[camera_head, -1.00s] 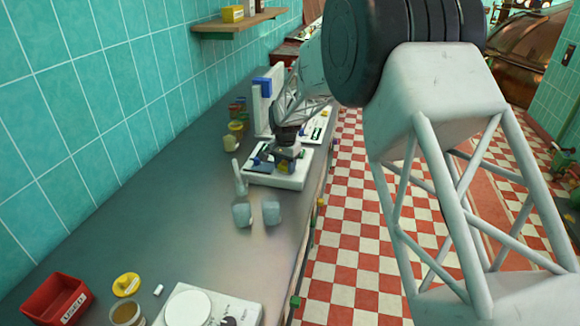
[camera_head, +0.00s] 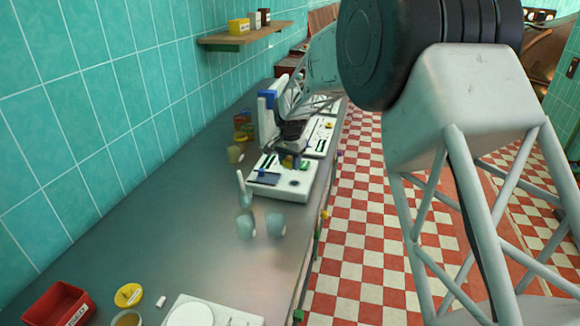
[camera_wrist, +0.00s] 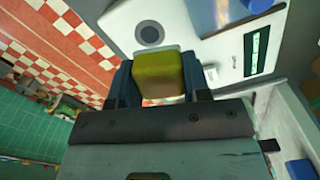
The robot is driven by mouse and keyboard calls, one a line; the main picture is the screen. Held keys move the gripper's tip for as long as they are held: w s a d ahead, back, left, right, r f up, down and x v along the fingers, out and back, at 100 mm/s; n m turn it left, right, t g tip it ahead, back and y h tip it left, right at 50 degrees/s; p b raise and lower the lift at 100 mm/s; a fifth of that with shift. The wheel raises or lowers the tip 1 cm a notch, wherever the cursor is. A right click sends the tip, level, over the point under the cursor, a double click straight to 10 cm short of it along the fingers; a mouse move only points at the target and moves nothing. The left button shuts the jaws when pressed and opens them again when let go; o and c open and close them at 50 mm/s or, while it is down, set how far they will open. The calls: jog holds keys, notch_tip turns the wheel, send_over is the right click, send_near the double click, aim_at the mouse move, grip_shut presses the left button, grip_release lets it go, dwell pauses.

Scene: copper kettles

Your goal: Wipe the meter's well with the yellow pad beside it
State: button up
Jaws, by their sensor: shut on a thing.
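The yellow pad (camera_wrist: 158,72) is gripped between the two dark fingers of my gripper (camera_wrist: 157,80) in the wrist view. In the head view my gripper (camera_head: 291,155) is over the back part of the white meter (camera_head: 305,190), with a little yellow (camera_head: 288,162) showing under it. The meter's well, a dark round spot (camera_wrist: 150,33), lies just beyond the pad in the wrist view. It also shows uncovered on the meter's right side in the head view (camera_head: 294,183). The pad looks held above the meter; the exact gap cannot be told.
A white stand with a blue top (camera_head: 268,115) rises behind the meter. A pale bottle (camera_head: 243,193) and two cups (camera_head: 246,226) stand in front of it. A red bin (camera_head: 58,305), a yellow disc (camera_head: 129,296) and a white balance (camera_head: 235,318) are nearer.

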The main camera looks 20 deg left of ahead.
jog(key=shift+r, duration=0.65)
jog(key=shift+s, duration=0.1)
